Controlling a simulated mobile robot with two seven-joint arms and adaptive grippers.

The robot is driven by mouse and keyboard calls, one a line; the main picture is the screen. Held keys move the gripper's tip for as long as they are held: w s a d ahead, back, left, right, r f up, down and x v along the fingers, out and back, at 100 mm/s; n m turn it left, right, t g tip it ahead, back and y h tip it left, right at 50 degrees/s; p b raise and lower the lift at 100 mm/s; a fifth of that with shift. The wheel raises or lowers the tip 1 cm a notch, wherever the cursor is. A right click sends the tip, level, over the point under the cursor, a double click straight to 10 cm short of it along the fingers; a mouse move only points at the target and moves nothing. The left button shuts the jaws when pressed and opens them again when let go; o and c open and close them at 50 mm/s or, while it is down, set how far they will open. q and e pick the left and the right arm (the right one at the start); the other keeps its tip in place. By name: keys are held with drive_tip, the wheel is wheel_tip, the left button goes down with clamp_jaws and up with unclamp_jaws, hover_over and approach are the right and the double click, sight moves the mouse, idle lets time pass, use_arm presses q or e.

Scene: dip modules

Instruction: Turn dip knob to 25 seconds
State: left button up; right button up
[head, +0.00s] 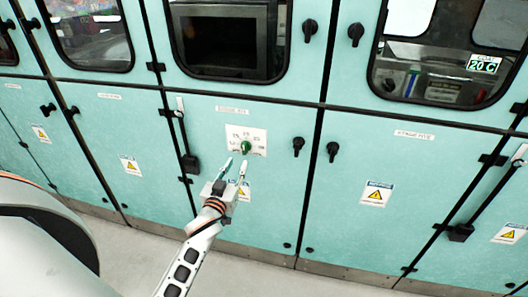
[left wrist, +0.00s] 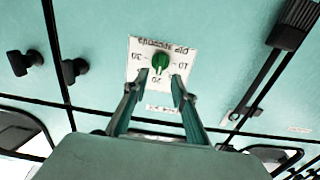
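The green dip knob (head: 246,147) sits on a white dial plate (head: 259,134) on a teal cabinet panel, below a dark window. In the left wrist view the knob (left wrist: 158,66) shows upside down, with the marks 10, 20 and 30 around it on the plate (left wrist: 136,48). Which mark the knob points at is too small to tell. My left gripper (head: 236,170) is open and empty just below and in front of the knob. In the left wrist view its two fingertips (left wrist: 156,86) are spread either side of the knob's line, apart from it. My right gripper is not in view.
Black door handles (head: 298,146) and (head: 333,151) stick out right of the dial. A black latch bar (head: 190,164) runs down the panel edge to the left. A warning sticker (head: 376,194) is on the right-hand panel. Grey floor (head: 280,275) lies clear in front.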

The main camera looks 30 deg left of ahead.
sight(244, 149)
use_arm(q)
drive_tip(key=x, duration=0.8)
drive_tip(key=shift+w+a+r, duration=0.1)
drive_tip(key=shift+w+r, duration=0.05)
drive_tip(key=shift+r, duration=0.1)
clamp_jaws()
